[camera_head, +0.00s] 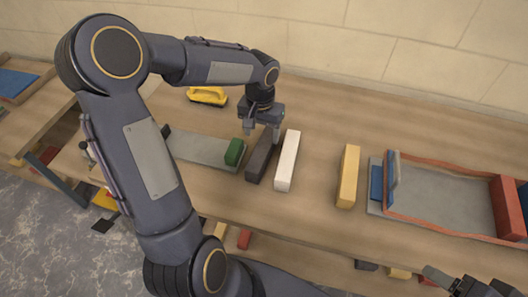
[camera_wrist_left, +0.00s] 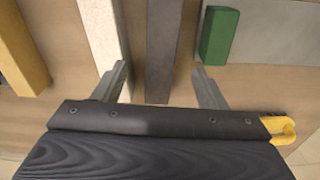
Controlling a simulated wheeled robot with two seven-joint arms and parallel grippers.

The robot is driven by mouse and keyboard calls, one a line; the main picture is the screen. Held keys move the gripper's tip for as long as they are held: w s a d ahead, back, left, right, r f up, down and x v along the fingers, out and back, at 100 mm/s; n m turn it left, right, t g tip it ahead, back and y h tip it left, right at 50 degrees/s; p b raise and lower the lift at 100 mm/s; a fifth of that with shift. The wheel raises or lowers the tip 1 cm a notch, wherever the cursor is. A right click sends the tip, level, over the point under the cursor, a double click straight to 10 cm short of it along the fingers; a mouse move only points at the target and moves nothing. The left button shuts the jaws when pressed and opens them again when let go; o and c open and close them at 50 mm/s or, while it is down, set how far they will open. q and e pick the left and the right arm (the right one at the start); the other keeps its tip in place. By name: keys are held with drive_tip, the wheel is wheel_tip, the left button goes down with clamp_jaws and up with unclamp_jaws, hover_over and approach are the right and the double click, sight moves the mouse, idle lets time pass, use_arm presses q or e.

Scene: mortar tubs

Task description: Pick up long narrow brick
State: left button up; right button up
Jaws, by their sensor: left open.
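A long narrow dark grey brick (camera_head: 259,160) lies on the workbench, between a white brick (camera_head: 287,160) and a small green block (camera_head: 234,152). My left gripper (camera_head: 263,130) is open, pointing down over the far part of the dark brick. In the left wrist view the dark brick (camera_wrist_left: 161,50) runs between the two open fingers (camera_wrist_left: 162,82), with a gap on each side. The left finger there overlaps the edge of the white brick (camera_wrist_left: 103,30). A gripper-like grey part, seemingly my right gripper (camera_head: 440,278), shows only partly at the lower right.
A yellow brick (camera_head: 348,177) lies right of the white one. A grey board (camera_head: 202,149) lies left, with the green block at its end. A yellow-handled tool (camera_head: 207,96) lies behind. A red-rimmed grey tray (camera_head: 440,232) with a blue float (camera_head: 376,184) is at right.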

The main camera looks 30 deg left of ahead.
sight(263, 147)
use_arm(q)
drive_tip(key=f, duration=0.1)
drive_tip(key=w+f, duration=0.2)
drive_tip(key=shift+a+f, duration=0.1)
drive_tip(key=shift+f, duration=0.15)
drive_tip(key=f, duration=0.4)
drive_tip(key=s+f+p, duration=0.1)
drive_tip(key=f, duration=0.2)
drive_tip(key=shift+c, duration=0.3)
drive_tip(key=shift+r, duration=0.15)
clamp_jaws()
